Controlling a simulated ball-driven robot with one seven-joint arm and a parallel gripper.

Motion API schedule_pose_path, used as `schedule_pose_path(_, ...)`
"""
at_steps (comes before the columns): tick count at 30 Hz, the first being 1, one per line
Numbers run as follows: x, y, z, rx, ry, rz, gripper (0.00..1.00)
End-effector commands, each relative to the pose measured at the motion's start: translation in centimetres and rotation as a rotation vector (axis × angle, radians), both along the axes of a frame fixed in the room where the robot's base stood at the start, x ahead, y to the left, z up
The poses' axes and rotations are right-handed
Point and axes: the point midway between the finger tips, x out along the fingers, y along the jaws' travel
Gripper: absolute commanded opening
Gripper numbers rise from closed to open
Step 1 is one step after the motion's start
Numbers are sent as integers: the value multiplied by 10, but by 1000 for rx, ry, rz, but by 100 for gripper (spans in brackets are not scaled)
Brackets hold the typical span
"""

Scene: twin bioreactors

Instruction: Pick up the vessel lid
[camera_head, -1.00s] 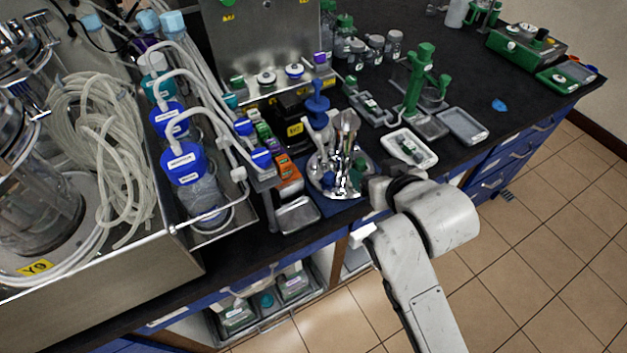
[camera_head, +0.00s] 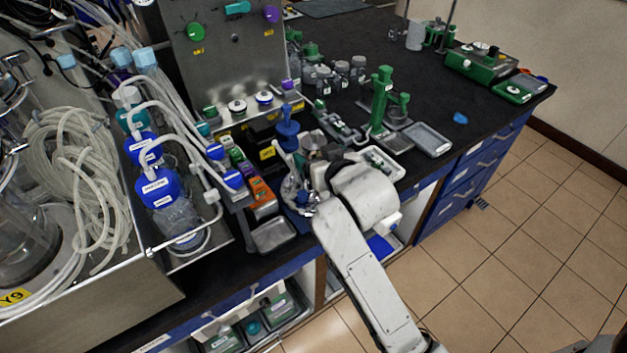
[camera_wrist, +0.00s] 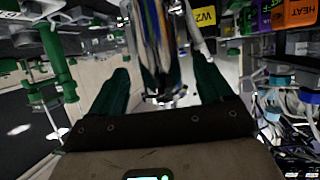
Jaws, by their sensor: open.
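The vessel lid (camera_head: 293,190) looks like the shiny metal assembly on the blue mat at the bench's front edge in the head view. My arm hides much of it. In the wrist view, metal parts with a bundle of coloured tubes or cables (camera_wrist: 160,45) stand ahead, between the fingers; I take these for the lid's fittings. My gripper (camera_wrist: 160,88) is open, with its two dark green fingers apart on either side of that bundle. I cannot tell whether either finger touches it.
A blue-topped fitting (camera_head: 287,128) rises close behind the lid. A grey tray (camera_head: 272,235) lies to its left, near blue-capped bottles (camera_head: 157,190). A green stand (camera_head: 381,100) and a pale tray (camera_head: 384,161) are to the right. Open floor (camera_head: 500,270) lies right of the bench.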

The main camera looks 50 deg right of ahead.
Motion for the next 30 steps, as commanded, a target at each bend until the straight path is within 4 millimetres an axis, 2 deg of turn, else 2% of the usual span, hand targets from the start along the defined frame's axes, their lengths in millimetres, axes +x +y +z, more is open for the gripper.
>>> schedule_pose_path(6,22,-11,-8,0,0,1,80)
schedule_pose_path(14,25,-12,-10,0,0,1,80)
schedule_pose_path(30,24,-12,-10,0,0,1,30)
